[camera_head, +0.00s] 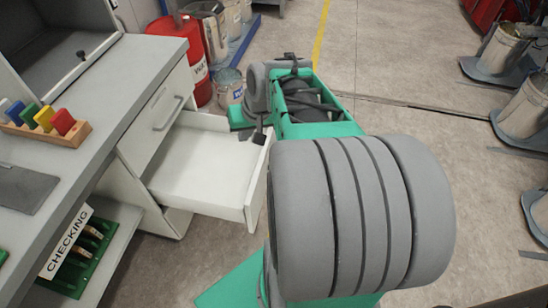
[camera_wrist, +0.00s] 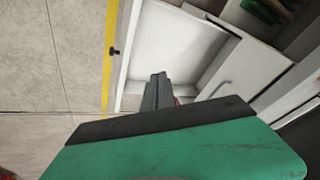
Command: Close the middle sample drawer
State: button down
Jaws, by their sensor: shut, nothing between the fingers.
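The middle sample drawer (camera_head: 200,172) is white, empty and pulled well out from the cabinet under the bench. Its front panel (camera_head: 258,185) faces right, toward my arm. In the wrist view the open drawer (camera_wrist: 172,42) lies beyond my fingers. My gripper (camera_head: 261,136) is near the far end of the front panel's top edge. In the wrist view my gripper (camera_wrist: 158,78) shows its dark fingers together, with nothing between them. They overlap the drawer in the picture; I cannot tell whether they touch it. My arm hides part of the panel's outer face.
A closed drawer with a bar handle (camera_head: 170,113) is above the open one. A red drum (camera_head: 194,70) and a paint can (camera_head: 229,88) stand behind it. The bench (camera_head: 110,90) holds a rack with coloured blocks (camera_head: 45,125).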

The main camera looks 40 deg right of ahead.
jog(key=s+d+f+m+t+b, duration=0.1)
jog(key=s+d+f+m+b, duration=0.2)
jog(key=d+f, duration=0.5)
jog(key=d+f+m+t+b, duration=0.2)
jog(key=d+f+b, duration=0.3)
jog(key=d, duration=0.5)
jog(key=w+a+r+b+x, duration=0.1)
jog(key=a+x, duration=0.1)
jog(key=x, duration=1)
jog(key=shift+r+h, duration=0.15)
jog(key=shift+h, duration=0.25)
jog(key=shift+w, duration=0.2)
